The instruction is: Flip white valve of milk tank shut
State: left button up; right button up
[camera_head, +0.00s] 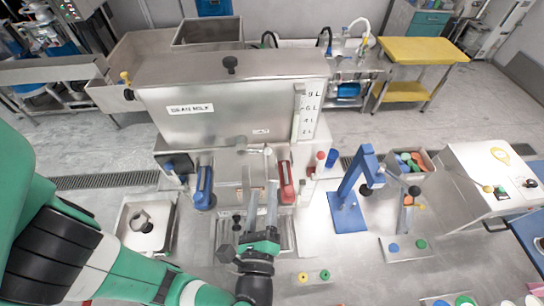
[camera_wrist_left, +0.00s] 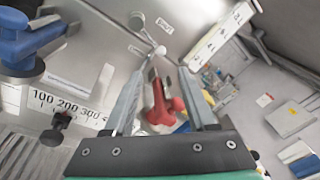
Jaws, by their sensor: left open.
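The steel milk tank (camera_head: 185,125), labelled "BEAN MILK", stands at the back centre with a volume scale on its right side. Its small white valve (camera_head: 267,152) sits low on the front. In the left wrist view the white valve (camera_wrist_left: 146,35) shows as a thin lever with rounded ends, beyond and slightly above my fingertips. My left gripper (camera_head: 261,190) is open and empty in front of the tank, below the valve. It also shows in the left wrist view (camera_wrist_left: 160,75), with its fingers apart and not touching the valve. My right gripper is not in view.
A red handle (camera_head: 286,183) is close right of my gripper, and a blue handle (camera_head: 203,186) is to its left. The red handle (camera_wrist_left: 162,107) appears between my fingers in the wrist view, apparently behind them. A blue press (camera_head: 350,190) stands further right.

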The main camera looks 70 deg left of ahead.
aim_at(268, 154)
pick_arm(q)
jog(key=p+x, duration=0.3)
jog(key=x, duration=0.8)
jog(key=shift+r, duration=0.1)
jog(key=shift+w+a, duration=0.15)
jog(key=shift+a, duration=0.1)
jog(key=shift+c, duration=0.2)
grip_shut()
dwell(0.6)
